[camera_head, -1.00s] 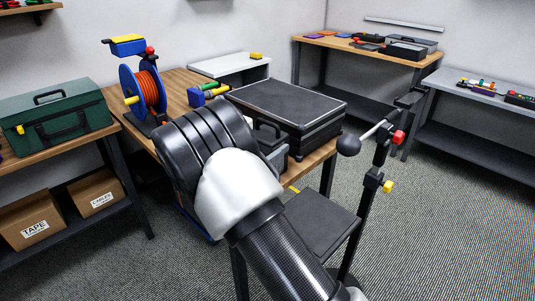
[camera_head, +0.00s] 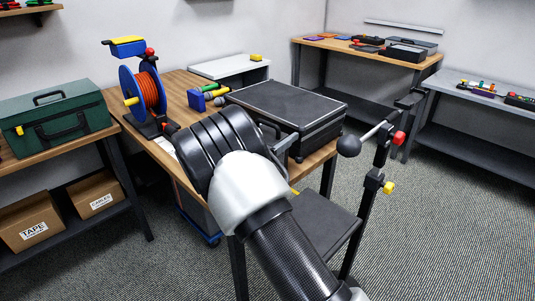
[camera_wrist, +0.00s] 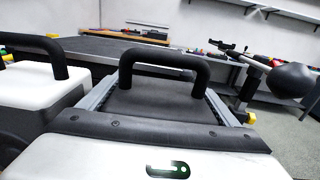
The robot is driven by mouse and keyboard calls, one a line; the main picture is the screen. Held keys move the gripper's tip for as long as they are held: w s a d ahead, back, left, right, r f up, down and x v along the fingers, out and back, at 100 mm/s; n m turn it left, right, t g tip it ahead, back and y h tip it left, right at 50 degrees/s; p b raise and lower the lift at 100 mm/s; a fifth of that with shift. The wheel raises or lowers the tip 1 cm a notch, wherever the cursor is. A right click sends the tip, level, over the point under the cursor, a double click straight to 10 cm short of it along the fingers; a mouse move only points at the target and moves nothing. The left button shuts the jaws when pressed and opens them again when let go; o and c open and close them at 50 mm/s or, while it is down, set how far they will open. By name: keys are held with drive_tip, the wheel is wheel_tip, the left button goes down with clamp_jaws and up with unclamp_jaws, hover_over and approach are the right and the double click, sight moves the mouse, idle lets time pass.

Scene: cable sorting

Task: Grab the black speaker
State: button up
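I cannot single out the black speaker for certain. A large black case with silver edges (camera_head: 285,104) lies on the wooden table in the head view. In front of it, partly hidden behind my arm, is a grey-black part with a handle (camera_head: 286,145). The wrist view shows a black arched handle (camera_wrist: 165,62) over a dark panel between silver rails, close to the camera. A white body with a dark front edge fills the bottom of that view. My arm reaches over the table's front. My gripper's fingers cannot be made out in either view.
A blue reel of orange cable (camera_head: 145,90) stands left on the wooden table (camera_head: 188,82). A green toolbox (camera_head: 55,112) sits on the left bench. A stand with a black ball (camera_head: 349,146) rises right of my arm. Open floor lies at the right.

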drive_tip(key=c, duration=1.4)
drive_tip(key=shift+r, duration=0.15)
drive_tip(key=shift+c, duration=0.8)
drive_tip(key=shift+r, duration=0.1)
